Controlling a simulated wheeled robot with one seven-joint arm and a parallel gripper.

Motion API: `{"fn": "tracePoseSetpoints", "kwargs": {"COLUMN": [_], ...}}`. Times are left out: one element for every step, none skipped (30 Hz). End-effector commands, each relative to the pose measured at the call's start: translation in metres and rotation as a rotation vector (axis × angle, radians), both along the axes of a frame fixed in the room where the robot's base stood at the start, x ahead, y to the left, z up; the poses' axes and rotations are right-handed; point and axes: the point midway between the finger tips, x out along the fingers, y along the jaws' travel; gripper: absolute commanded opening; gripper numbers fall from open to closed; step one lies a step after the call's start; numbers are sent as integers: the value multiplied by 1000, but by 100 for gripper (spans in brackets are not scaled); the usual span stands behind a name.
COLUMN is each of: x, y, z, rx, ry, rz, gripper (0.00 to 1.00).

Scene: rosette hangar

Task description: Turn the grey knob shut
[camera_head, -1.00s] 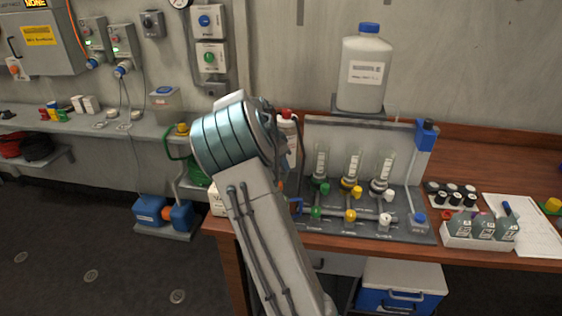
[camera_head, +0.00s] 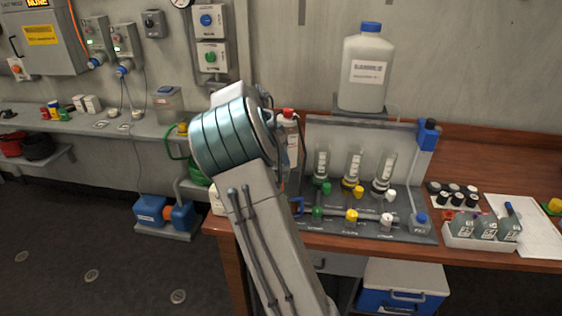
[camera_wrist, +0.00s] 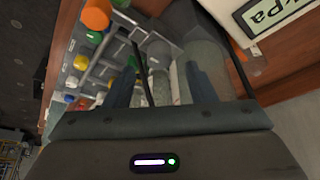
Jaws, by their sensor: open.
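The stand (camera_head: 412,236) on the wooden bench carries upright clear tubes and two rows of knobs in green, yellow and white. No clearly grey knob can be told apart; the pale ones at the right, upper (camera_head: 390,194) and lower (camera_head: 387,219), look white. In the wrist view my gripper (camera_wrist: 160,78) is open, its two dark fingers apart in front of a clear tube and a grey block. An orange knob (camera_wrist: 97,14) and a green knob (camera_wrist: 94,37) lie beyond the left finger. My arm hides the gripper in the head view.
A large white bottle (camera_head: 366,70) stands on a shelf behind the stand. A red-capped bottle (camera_head: 287,135) is beside my wrist. A white tray of bottles (camera_head: 480,236) and dark-capped vials (camera_head: 456,190) stand at the right. A kPa label (camera_wrist: 280,15) is close by in the wrist view.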

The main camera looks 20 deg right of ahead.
Motion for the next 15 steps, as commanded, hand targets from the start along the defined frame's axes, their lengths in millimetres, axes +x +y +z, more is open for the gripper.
{"fn": "tracePoseSetpoints", "kwargs": {"x": [1, 0, -1, -1, -2, -2, -3, -3, -4, -4, -5, -5, -5, -5, -6], "y": [6, 9, 12, 15, 18, 21, 24, 26, 29, 31, 32, 34, 36, 37, 38], "z": [11, 18, 27, 34, 40, 48, 54, 59, 66, 71, 75, 80, 84, 86, 89], "rx": [0, 0, 0, 0, 0, 0, 1, 1, 1, 0, 1, 0, 0, 0, 0], "ry": [-6, -6, -6, -6, -6, -6, -6, -6, -5, -4, -3, -3, -3, -2, -2], "rz": [4, 4, 4, 4, 5, 5, 5, 5, 4, 4, 3, 3, 3, 2, 2], "gripper": [50, 50, 50, 50, 50, 50, 50, 50, 50, 50, 50, 50, 50, 50, 50]}}
